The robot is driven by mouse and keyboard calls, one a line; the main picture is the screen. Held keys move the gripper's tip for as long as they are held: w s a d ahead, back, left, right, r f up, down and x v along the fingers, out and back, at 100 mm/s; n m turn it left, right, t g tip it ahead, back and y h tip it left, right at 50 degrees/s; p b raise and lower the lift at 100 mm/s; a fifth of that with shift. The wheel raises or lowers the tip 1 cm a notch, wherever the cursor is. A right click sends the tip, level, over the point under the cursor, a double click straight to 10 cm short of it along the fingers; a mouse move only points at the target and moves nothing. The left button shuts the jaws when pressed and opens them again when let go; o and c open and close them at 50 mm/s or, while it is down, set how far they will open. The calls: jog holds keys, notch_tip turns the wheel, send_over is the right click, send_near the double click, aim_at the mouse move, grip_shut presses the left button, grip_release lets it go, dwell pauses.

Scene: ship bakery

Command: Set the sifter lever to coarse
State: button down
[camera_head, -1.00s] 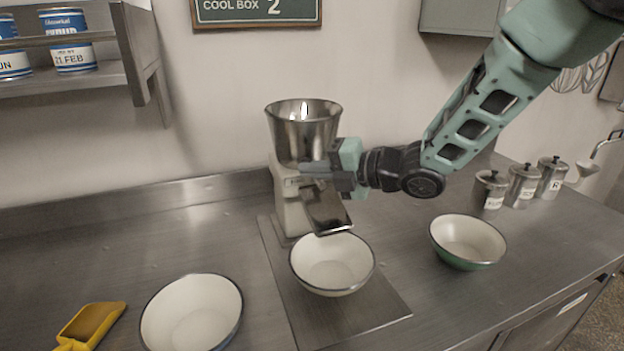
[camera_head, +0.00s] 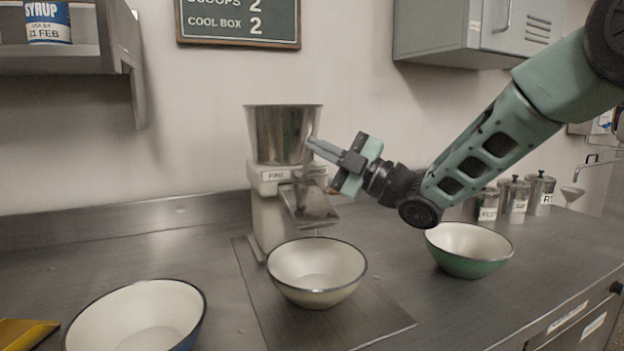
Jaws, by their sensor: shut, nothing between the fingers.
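The sifter stands on the counter against the wall, with a steel hopper (camera_head: 283,135) over a cream body (camera_head: 268,222). A label reading "FINE" (camera_head: 275,175) is on the left of its front; the label to the right is too small to read. A steel chute (camera_head: 312,203) slopes out below. My gripper (camera_head: 314,146) is shut and empty, its fingertips pointing left at the hopper's lower right edge. I cannot tell whether they touch it. I cannot make out the lever clearly; it may be behind or just under my fingertips.
A cream bowl (camera_head: 317,272) stands below the chute. Labelled canisters (camera_head: 514,201) stand at the back right. A grey cabinet (camera_head: 474,30) hangs above.

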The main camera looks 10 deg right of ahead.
jog(key=shift+w+d+f+m+t+b, duration=0.1)
jog(key=shift+d+f+m+t+b, duration=0.2)
jog(key=shift+m+t+b, duration=0.6)
jog(key=shift+w+d+f+m+t+b, duration=0.1)
jog(key=shift+d+m+t+b, duration=0.3)
jog(key=shift+m+b, duration=0.55)
jog(key=shift+n+b, duration=0.25)
jog(key=shift+b, duration=0.05)
jog(key=shift+a+r, duration=0.1)
jog(key=shift+r, duration=0.05)
